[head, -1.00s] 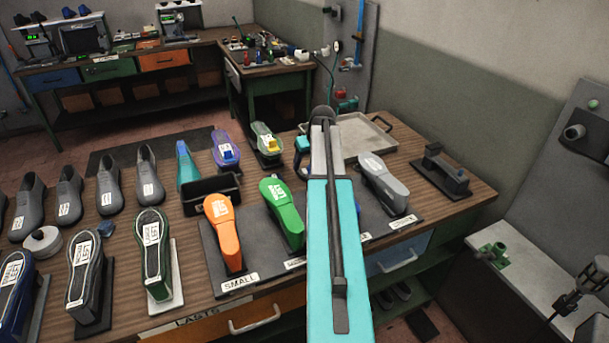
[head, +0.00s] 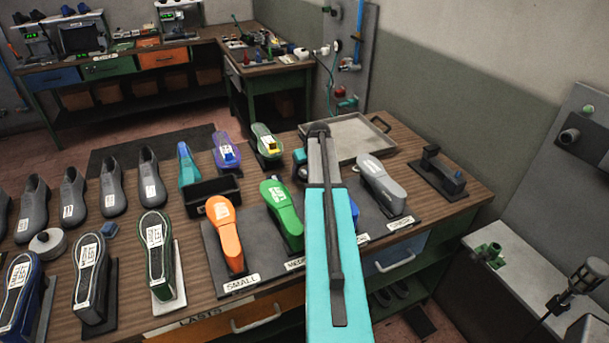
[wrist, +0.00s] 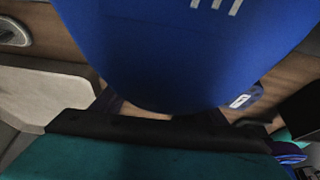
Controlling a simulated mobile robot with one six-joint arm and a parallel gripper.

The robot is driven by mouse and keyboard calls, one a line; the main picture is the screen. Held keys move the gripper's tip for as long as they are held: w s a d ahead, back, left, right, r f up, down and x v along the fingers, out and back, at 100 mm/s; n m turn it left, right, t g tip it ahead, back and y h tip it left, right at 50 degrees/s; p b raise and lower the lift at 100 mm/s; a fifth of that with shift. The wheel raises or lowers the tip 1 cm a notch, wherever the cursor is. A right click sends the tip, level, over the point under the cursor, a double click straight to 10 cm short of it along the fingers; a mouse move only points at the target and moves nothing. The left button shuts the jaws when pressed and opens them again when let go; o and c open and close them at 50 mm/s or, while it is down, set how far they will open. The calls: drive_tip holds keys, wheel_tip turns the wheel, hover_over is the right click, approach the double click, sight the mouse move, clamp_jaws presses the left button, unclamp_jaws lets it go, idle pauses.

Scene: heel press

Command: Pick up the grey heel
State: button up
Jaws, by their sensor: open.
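A grey shoe-shaped form (head: 382,188) stands at the right end of the row of coloured forms in the head view. It is the only grey one in that row. I make out no separate grey heel block. My teal arm (head: 335,255) crosses the table just left of it and hides much of a blue form (head: 354,211). In the wrist view a large blue surface (wrist: 180,50) with white marks fills the top. My gripper (wrist: 160,125) shows along the bottom as a black bar and teal body. It is open, and nothing is seen held.
Orange (head: 225,235) and green (head: 283,212) forms stand left of my arm on a dark labelled board. Behind are a pale tray (head: 335,148), a black box (head: 212,200) and a dark clamp-like fixture (head: 437,172). Soled shoes on stands line the left.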

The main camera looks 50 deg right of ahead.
sight(306, 174)
drive_tip(key=shift+c, duration=0.3)
drive_tip(key=c, duration=1.1)
drive_tip(key=shift+r, duration=0.2)
drive_tip(key=shift+r+b, duration=1.95)
drive_tip(key=shift+r, duration=2.9)
